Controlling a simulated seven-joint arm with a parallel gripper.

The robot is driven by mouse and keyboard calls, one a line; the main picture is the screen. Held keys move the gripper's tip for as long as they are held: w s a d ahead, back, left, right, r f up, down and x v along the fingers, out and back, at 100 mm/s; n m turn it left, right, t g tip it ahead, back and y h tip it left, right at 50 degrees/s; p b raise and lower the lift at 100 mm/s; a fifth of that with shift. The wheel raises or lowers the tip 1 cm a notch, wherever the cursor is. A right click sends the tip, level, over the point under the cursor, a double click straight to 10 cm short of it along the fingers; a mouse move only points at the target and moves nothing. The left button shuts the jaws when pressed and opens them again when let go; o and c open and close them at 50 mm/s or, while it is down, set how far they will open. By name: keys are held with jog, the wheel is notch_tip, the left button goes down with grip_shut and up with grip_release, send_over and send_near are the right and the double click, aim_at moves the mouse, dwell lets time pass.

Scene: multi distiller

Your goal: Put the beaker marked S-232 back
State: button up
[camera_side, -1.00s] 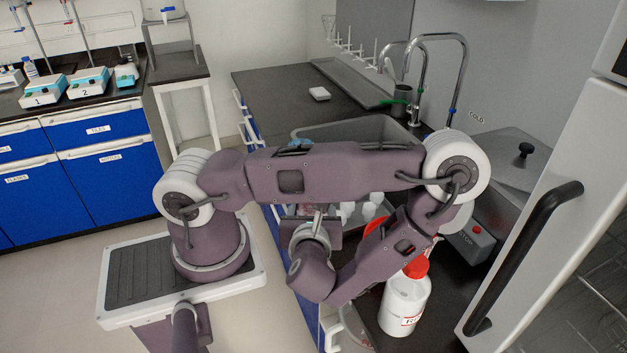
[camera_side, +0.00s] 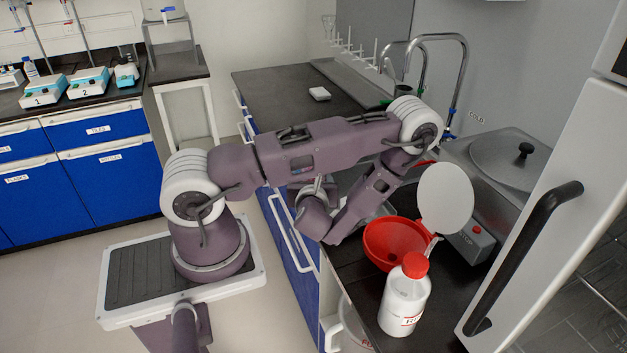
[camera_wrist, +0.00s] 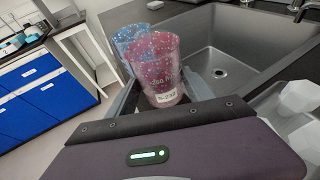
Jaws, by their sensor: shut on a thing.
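I cannot tell whether the two touch. In the side view, my arm hides the gripper and the beakers.
A grey sink basin (camera_wrist: 232,75) lies right of the beaker, with white plastic containers (camera_wrist: 300,97) nearer. The far bench (camera_side: 275,85) has free room.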

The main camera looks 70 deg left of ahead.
jog(key=o, duration=1.5)
jog(key=shift+o, duration=0.2)
